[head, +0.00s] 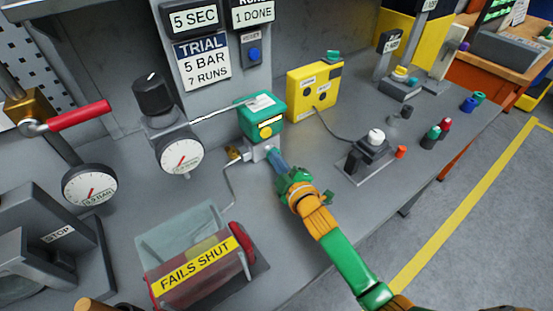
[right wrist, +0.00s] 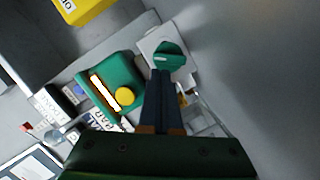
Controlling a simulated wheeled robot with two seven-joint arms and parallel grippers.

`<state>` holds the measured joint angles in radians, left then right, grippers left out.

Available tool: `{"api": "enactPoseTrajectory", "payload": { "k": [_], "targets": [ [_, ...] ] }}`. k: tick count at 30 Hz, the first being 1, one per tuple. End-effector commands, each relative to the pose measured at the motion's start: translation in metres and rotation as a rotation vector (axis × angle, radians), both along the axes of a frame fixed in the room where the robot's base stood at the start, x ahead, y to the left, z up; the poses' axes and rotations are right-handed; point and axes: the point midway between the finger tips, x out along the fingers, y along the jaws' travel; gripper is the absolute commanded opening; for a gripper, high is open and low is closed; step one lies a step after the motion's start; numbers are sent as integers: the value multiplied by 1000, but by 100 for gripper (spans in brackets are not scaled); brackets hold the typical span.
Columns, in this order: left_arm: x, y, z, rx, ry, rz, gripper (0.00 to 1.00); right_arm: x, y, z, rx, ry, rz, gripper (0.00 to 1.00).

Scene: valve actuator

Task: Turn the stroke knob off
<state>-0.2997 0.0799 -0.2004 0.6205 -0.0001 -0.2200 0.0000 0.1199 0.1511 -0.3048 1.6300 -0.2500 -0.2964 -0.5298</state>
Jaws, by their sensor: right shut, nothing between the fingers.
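A green actuator box (head: 262,119) with a yellow indicator sits mid-bench on a grey valve block (head: 262,150). It also shows in the right wrist view (right wrist: 108,86). In that view a round green knob (right wrist: 170,56) with a pale line stands at the fingertips, against a light grey block. It appears to be the stroke knob, but no label on it is readable. My right gripper (head: 272,156) is shut and empty, its tips at the front of the valve block. Touching or just apart, I cannot tell. My left gripper is not in view.
A gauge (head: 180,150) with a black knob (head: 153,94) is left of the actuator. A yellow box (head: 314,86) stands behind, and a white-capped switch box (head: 375,140) is to the right.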

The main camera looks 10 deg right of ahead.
Motion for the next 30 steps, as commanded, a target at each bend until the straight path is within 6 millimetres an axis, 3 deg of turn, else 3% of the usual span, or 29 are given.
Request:
{"api": "enactPoseTrajectory", "payload": {
  "k": [20,30],
  "targets": [
    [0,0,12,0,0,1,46,3,-8,-3,113,49,0,0],
    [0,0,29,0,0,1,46,5,-12,0,261,112,-2,0]
  ]
}}
